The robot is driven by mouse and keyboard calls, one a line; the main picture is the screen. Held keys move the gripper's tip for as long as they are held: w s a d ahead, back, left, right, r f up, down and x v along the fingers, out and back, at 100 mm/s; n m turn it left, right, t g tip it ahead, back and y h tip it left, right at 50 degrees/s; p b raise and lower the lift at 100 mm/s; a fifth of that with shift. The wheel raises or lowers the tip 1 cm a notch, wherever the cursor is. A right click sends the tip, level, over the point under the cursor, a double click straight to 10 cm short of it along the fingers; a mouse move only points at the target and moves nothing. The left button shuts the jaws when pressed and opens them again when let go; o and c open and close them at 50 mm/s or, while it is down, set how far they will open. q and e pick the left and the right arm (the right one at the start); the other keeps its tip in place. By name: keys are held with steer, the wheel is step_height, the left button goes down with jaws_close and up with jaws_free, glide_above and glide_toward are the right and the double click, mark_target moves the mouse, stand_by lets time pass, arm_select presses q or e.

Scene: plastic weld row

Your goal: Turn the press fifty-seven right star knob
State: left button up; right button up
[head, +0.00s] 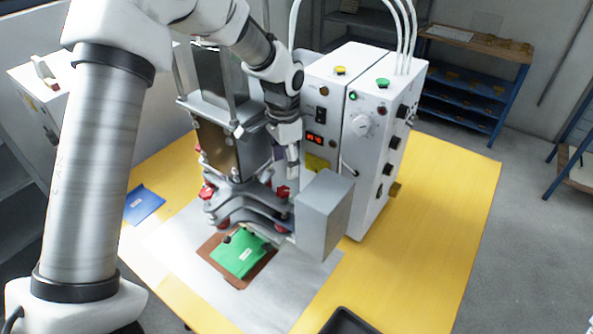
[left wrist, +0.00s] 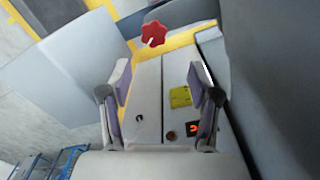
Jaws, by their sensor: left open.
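The press (head: 228,145) stands on the yellow table with several red star knobs on it. A red star knob (head: 283,191) sits on its right side, just below my left gripper (head: 292,163). In the left wrist view one red star knob (left wrist: 154,33) shows ahead of my left gripper (left wrist: 161,85), slightly left of the middle between the fingers. The fingers are spread apart with nothing between them, and the knob is beyond the fingertips. The exact gap to the knob is hard to tell. My right gripper is in neither view.
A white control box (head: 370,160) with buttons and a red display stands close right of the gripper. A grey box (head: 323,212) juts out in front. A green piece (head: 240,253) lies on a brown plate under the press. A blue piece (head: 143,204) lies left.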

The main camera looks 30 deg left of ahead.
mark_target(284, 188)
arm_select(q)
steer(key=s+f, duration=0.1)
steer(key=s+f+p, duration=0.1)
steer(key=shift+s+d+f+p, duration=0.15)
steer(key=shift+s+f+p, duration=0.05)
steer(key=shift+s+p, duration=0.15)
steer(key=f, duration=0.2)
steer(key=w+f, duration=0.1)
steer(key=f, duration=0.1)
steer(key=shift+w+a+f+p, duration=0.2)
steer(key=shift+f+p, duration=0.05)
steer(key=shift+p, duration=0.15)
steer(key=shift+w+f, duration=0.15)
steer(key=shift+f, duration=0.05)
steer(key=shift+s+d+r, duration=0.15)
steer(key=shift+s+r, duration=0.05)
steer(key=shift+s, duration=0.15)
steer(key=shift+s+r, duration=0.1)
steer(key=shift+s, duration=0.05)
steer(key=c, duration=1.1)
steer(key=shift+c, duration=0.2)
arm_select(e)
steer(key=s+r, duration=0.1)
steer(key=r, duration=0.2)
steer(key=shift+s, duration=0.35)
